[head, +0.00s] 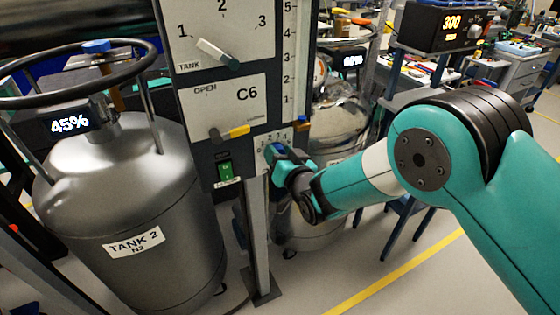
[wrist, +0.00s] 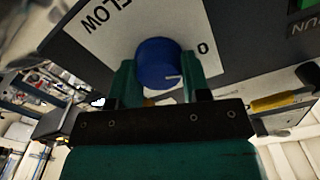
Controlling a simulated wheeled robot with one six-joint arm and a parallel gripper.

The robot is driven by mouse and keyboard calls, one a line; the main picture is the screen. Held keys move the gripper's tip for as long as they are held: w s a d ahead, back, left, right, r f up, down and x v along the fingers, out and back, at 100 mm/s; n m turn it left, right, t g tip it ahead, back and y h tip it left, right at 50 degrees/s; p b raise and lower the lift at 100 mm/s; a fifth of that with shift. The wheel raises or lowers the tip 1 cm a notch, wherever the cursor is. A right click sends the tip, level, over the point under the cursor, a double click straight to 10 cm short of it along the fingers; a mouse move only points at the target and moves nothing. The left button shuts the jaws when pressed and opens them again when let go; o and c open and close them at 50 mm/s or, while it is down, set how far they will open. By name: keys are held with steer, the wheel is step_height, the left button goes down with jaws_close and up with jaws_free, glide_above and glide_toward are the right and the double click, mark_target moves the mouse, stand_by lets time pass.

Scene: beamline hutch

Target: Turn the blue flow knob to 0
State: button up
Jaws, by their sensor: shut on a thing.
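The blue flow knob (wrist: 157,62) sits on a white plate (wrist: 105,42) marked FLOW. My gripper (wrist: 159,80) is shut on the knob, with one teal finger at each side of it. A short white mark on the knob points to the right in the wrist view. The printed 0 is right of the knob, a little above the mark's line. In the head view my gripper (head: 284,160) is at the numbered plate (head: 268,136), low on the grey panel. There the gripper mostly hides the knob.
Left of the plate are a green rocker switch (head: 225,171) and a yellow-tipped lever (head: 234,132). Above is the TANK selector (head: 218,54). TANK 2 (head: 130,190) stands left, and another silver tank (head: 337,125) stands behind my gripper. Open floor lies at lower right.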

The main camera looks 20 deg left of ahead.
steer(key=shift+n+b, duration=0.4)
steer(key=shift+n, duration=0.1)
steer(key=o, duration=0.9)
steer(key=shift+o, duration=0.2)
steer(key=b+v, duration=1.3)
steer(key=v, duration=0.4)
steer(key=shift+d, duration=0.2)
